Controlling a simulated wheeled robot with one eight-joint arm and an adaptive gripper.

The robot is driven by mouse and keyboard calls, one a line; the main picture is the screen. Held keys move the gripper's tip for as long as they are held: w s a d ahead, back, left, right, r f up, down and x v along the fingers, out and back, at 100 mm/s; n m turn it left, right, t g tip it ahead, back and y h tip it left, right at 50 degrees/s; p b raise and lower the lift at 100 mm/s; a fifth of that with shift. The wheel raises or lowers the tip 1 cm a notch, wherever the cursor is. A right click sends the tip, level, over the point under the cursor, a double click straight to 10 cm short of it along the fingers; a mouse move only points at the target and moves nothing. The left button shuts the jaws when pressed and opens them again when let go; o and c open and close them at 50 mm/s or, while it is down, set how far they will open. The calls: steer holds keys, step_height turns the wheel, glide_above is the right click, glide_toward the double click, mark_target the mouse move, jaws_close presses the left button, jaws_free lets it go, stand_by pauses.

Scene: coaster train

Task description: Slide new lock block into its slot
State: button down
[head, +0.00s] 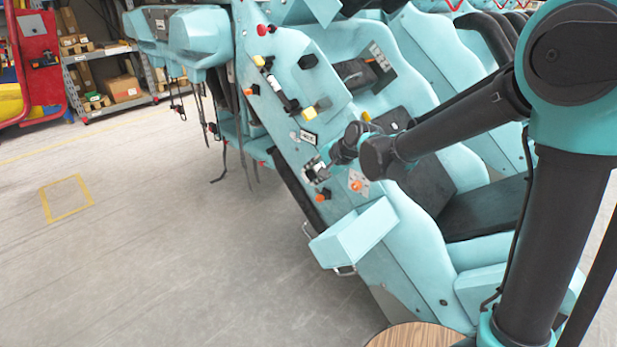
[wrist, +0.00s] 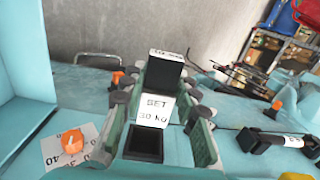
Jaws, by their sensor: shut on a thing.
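My gripper (wrist: 165,84) is shut on a dark block (wrist: 164,76) with a white, printed top face, in the wrist view. The two fingers lie along its left and right sides. I cannot tell whether the block touches the panel. In the head view my gripper (head: 317,171) is at the light-blue side panel (head: 300,95), and the block is too small to make out.
An orange dial (wrist: 74,141) on a numbered white plate is left of the gripper. A light-blue bin (head: 355,232) sticks out below it. Open floor (head: 190,250) lies left of the panel.

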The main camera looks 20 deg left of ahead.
steer(key=shift+w+d, duration=0.4)
steer(key=shift+w, duration=0.45)
steer(key=shift+w+d, duration=0.35)
steer(key=shift+w, duration=0.5)
steer(key=shift+w+d, duration=0.3)
steer(key=shift+w, duration=0.5)
steer(key=shift+w+d, duration=0.35)
steer(key=shift+w, duration=0.4)
steer(key=shift+w+d, duration=0.3)
steer(key=shift+w, duration=0.5)
steer(key=c, duration=1.1)
jaws_free()
steer(key=shift+o, duration=0.2)
steer(key=v, duration=1.2)
steer(key=shift+d, duration=0.1)
